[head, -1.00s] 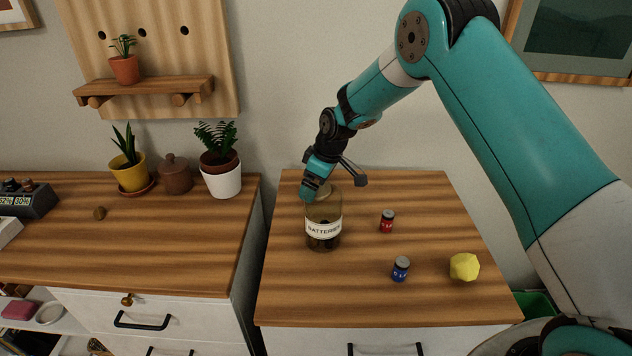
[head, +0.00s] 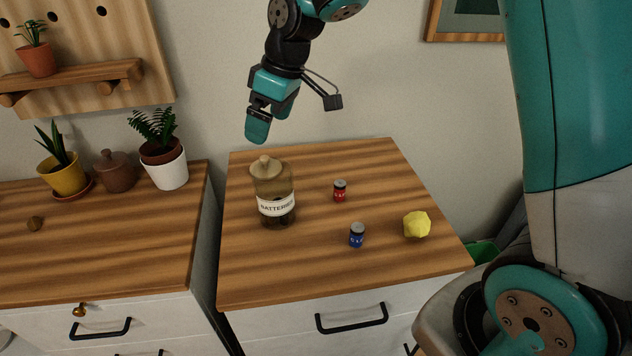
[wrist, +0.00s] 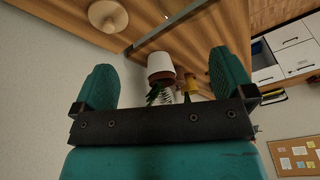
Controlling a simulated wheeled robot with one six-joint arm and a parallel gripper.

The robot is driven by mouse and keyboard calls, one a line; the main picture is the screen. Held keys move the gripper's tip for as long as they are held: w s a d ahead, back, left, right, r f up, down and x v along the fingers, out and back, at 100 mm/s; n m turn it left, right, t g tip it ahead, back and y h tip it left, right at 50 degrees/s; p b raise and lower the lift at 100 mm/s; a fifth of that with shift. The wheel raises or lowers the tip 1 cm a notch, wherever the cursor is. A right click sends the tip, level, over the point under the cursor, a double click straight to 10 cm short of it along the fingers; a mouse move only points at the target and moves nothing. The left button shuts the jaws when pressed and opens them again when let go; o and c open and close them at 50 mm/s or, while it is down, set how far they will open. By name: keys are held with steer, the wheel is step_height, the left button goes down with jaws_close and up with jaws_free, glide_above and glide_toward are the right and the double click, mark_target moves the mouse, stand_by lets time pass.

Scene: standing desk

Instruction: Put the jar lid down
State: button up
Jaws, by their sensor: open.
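The jar lid (head: 264,164) is tan with a round knob. It sits on top of the glass jar (head: 274,207), labelled for batteries, which stands upright on the right-hand wooden top. The lid also shows at the top of the wrist view (wrist: 107,15), seen from above. My gripper (head: 267,122) is open and empty, above the jar and apart from the lid. In the wrist view its two teal fingers are spread wide with nothing between them. Whether the lid is seated fully flush is too small to tell.
A red battery (head: 340,191), a blue battery (head: 357,236) and a yellow lump (head: 417,224) lie right of the jar. The wooden top (head: 300,275) is clear in front. Potted plants and a brown lidded pot (head: 114,172) stand on the left desk, across a gap.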

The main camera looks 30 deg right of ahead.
steer(key=s+a+r+m, duration=0.1)
steer(key=s, duration=1.2)
steer(key=s+a+r+m+g+y, duration=0.1)
steer(key=s+a+r, duration=0.1)
steer(key=s, duration=1.2)
steer(key=shift+s+r+g, duration=0.2)
steer(key=shift+s+g, duration=0.05)
steer(key=shift+g, duration=0.05)
steer(key=shift+r, duration=0.1)
